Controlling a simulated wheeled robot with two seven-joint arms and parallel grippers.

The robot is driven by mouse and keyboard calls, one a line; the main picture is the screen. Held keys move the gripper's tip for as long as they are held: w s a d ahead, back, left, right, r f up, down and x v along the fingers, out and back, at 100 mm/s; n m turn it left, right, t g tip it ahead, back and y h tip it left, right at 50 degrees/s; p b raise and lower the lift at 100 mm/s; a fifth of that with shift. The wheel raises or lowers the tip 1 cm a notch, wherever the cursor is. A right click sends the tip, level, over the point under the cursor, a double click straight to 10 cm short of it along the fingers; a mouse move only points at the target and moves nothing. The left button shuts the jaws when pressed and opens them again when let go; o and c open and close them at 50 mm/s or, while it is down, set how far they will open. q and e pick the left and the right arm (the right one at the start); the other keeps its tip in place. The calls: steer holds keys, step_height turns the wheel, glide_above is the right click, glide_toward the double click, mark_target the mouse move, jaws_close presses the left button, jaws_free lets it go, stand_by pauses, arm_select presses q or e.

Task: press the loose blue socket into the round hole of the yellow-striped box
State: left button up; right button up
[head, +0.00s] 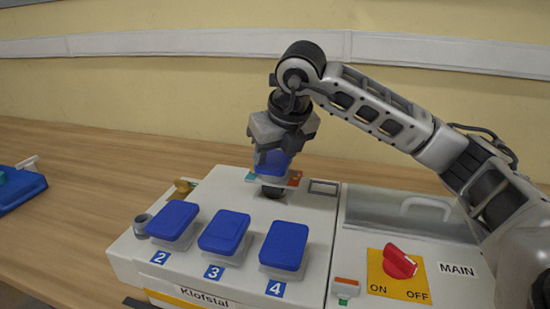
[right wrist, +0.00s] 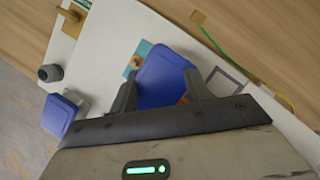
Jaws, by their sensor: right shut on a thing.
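The loose blue socket (head: 272,162) is between the fingers of my right gripper (head: 276,150), which is shut on it. The right wrist view also shows the blue socket (right wrist: 163,80) between the two dark fingers. The white box (head: 205,183) has a yellow stripe low on its front. A dark round hole (head: 272,192) is in its top, just below the held socket. The socket appears above the hole, with a gap between them. In the right wrist view the socket hides the hole. My left gripper is not in view.
Blue-lidded sockets 2 (head: 173,220), 3 (head: 224,232) and 4 (head: 284,246) sit along the box front. A grey knob (head: 142,223) and a brass fitting (head: 184,188) are at its left. A red switch (head: 398,261) is at right. A blue tray (head: 20,192) lies far left.

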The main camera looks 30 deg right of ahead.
stand_by(0.3)
steer(key=shift+f, duration=0.15)
steer(key=shift+f+b, duration=0.15)
steer(key=shift+b, duration=0.15)
steer(key=shift+f+b, duration=0.55)
steer(key=shift+f, duration=0.1)
steer(key=shift+f, duration=0.15)
